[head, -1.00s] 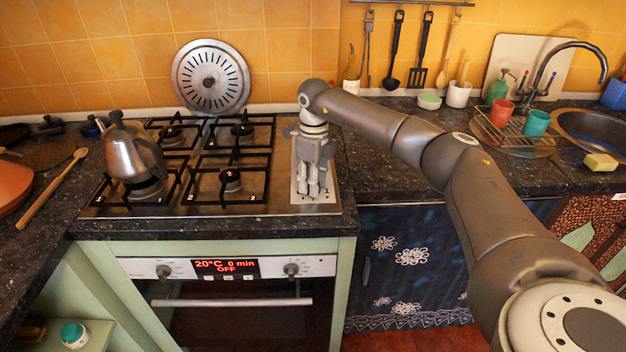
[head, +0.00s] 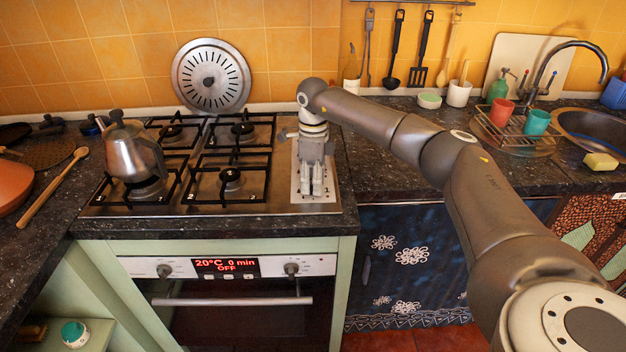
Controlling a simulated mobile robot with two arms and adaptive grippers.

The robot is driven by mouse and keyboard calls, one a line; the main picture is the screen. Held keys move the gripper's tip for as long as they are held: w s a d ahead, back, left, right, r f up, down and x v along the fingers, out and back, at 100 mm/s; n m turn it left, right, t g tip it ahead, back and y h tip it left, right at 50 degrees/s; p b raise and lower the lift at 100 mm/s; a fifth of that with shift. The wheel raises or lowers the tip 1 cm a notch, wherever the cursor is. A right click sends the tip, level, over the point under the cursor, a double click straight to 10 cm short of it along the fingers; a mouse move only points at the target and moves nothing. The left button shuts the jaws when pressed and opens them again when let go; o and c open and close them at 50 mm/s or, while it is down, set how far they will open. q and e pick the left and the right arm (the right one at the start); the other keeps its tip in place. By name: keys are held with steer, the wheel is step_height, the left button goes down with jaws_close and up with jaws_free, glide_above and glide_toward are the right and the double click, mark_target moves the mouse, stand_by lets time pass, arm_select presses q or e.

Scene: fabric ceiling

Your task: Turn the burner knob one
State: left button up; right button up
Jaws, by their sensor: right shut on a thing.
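The gas hob (head: 270,208) has black grates and a light knob panel (head: 329,196) along its right side. My right gripper (head: 312,194) points down over the front part of this panel, its fingers close together. It is shut on a burner knob, which the fingers hide. I cannot read which number the knob carries, nor its angle. My left gripper is not in view.
A metal kettle (head: 130,155) stands on the left burners. A round slotted metal disc (head: 210,77) leans on the tiled wall behind the hob. The dark counter (head: 390,170) right of the hob is clear. A dish rack (head: 515,135) with cups stands by the sink.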

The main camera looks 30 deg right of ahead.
steer(key=o, duration=1)
steer(key=shift+r, duration=0.1)
steer(key=r, duration=1.2)
steer(key=shift+w+d, duration=0.15)
steer(key=shift+w, duration=0.05)
steer(key=shift+f, duration=0.1)
